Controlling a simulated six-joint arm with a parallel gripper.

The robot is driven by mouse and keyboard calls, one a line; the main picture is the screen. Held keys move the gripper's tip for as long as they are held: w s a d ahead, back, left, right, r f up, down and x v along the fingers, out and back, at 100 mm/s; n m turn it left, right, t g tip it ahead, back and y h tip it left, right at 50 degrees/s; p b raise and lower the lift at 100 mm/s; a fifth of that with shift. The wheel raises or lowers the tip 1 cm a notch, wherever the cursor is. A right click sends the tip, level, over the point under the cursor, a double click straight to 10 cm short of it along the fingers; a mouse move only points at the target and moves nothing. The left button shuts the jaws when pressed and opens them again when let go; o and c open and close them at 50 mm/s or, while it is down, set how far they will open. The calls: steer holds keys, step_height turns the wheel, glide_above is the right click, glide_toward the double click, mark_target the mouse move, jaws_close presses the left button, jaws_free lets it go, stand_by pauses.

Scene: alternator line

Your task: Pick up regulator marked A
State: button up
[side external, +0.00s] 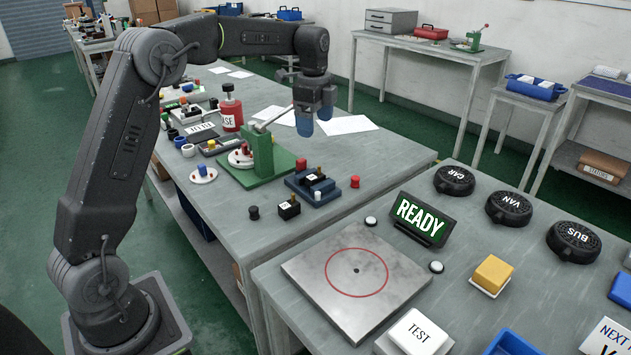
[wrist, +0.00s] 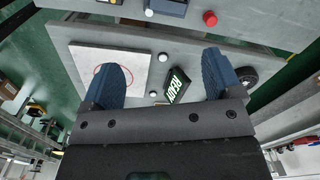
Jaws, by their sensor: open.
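A small black block (side external: 289,207) with a white label and a brass-coloured top stands on the left bench, near its front edge. A similar labelled block (side external: 314,178) sits in a dark blue fixture (side external: 325,191) just behind it. I cannot read the letter on either, so I cannot tell which is regulator A.
The green press (side external: 262,155) with a long lever stands beside the fixture. A black cylinder (side external: 254,212) and a red cap (side external: 355,182) are near the blocks. A red bottle (side external: 231,110) stands farther back. The right table holds a marble plate (side external: 318,306) and a READY sign (side external: 420,218).

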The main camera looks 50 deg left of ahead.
step_height(320, 180, down, 2)
steer(key=w+a+m, duration=0.1)
steer(key=w+a, duration=0.1)
glide_above(316, 176)
steer(key=f, duration=0.9)
steer(key=shift+s+d, duration=0.2)
steer(key=shift+d, duration=0.05)
steer(key=shift+w+a+f, duration=0.1)
steer(key=shift+f, duration=1.25)
steer(key=shift+w+a+f, duration=0.1)
steer(key=shift+f, duration=1.2)
steer(key=shift+c, duration=0.5)
steer(key=c, duration=0.9)
steer(key=shift+o, duration=0.2)
steer(key=shift+r, duration=0.1)
